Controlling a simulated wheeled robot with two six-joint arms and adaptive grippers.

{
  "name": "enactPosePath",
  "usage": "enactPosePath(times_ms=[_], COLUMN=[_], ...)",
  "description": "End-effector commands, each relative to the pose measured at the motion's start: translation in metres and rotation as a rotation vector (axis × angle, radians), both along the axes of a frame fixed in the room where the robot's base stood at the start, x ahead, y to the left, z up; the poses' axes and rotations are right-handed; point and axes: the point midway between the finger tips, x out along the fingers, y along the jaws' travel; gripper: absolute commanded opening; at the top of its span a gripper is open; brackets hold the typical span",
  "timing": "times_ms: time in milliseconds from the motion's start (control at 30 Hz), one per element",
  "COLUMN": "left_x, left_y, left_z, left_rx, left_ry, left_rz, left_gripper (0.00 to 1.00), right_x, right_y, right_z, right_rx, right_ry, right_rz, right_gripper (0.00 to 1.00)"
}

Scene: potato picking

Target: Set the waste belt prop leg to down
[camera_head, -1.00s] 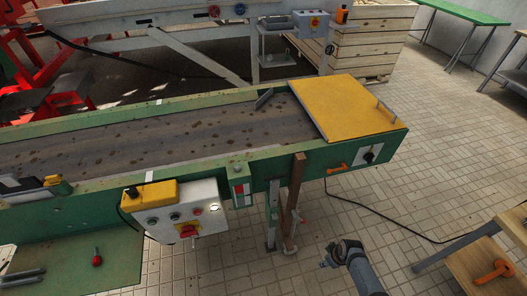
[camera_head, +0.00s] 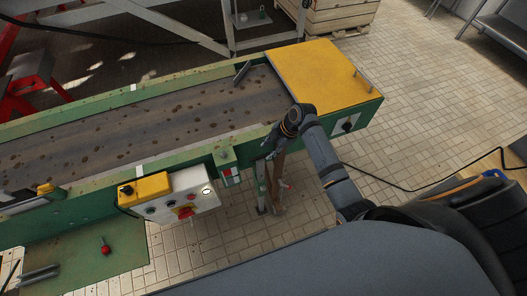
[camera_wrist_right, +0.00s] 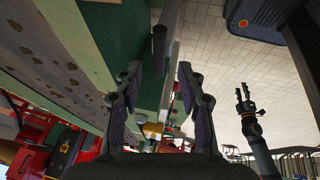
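The waste belt (camera_head: 205,152) is a green-framed conveyor with a yellow end cover. Under its near side, a brown post (camera_head: 279,178) and a grey metal leg (camera_head: 262,186) stand side by side, close to vertical; I cannot tell which is the prop leg. My right gripper (camera_head: 272,147) is at the belt's near edge, just above the brown post, whose top is hidden. In the right wrist view the right gripper (camera_wrist_right: 160,75) is open, with a dark round bar (camera_wrist_right: 160,44) beyond the gap between its fingers. My left gripper (camera_wrist_right: 243,92) shows small there, apparently open and empty.
A control box (camera_head: 178,200) with a yellow top hangs on the belt's near side, left of my arm. A black cable (camera_head: 405,182) lies on the tiled floor at right. A wooden crate (camera_head: 335,14) stands behind.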

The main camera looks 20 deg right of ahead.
Motion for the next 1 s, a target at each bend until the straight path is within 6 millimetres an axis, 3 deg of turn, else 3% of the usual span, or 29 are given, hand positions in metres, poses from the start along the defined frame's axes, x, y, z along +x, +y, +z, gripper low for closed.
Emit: enactPosePath(times_ms=[233,567,867,1000], left_x=[0.004,0.006,0.006,0.006], left_y=[0.0,0.0,0.0,0.0], left_z=[0.008,0.008,0.008,0.008], left_rx=[0.0,0.0,0.0,0.0], left_ry=[-0.007,-0.009,-0.009,-0.009], left_rz=[-0.001,-0.001,-0.001,-0.001], left_gripper=[0.4,0.4,0.4,0.4], right_x=[0.007,0.008,0.008,0.008], right_y=[0.015,0.018,0.017,0.017], right_z=[-0.035,-0.042,-0.042,-0.042], right_rx=[-0.001,-0.002,-0.002,-0.002], right_ry=[0.0,-0.001,-0.001,-0.001], right_rz=[-0.001,-0.001,-0.002,-0.002], right_gripper=[0.39,0.39,0.03,0.0])
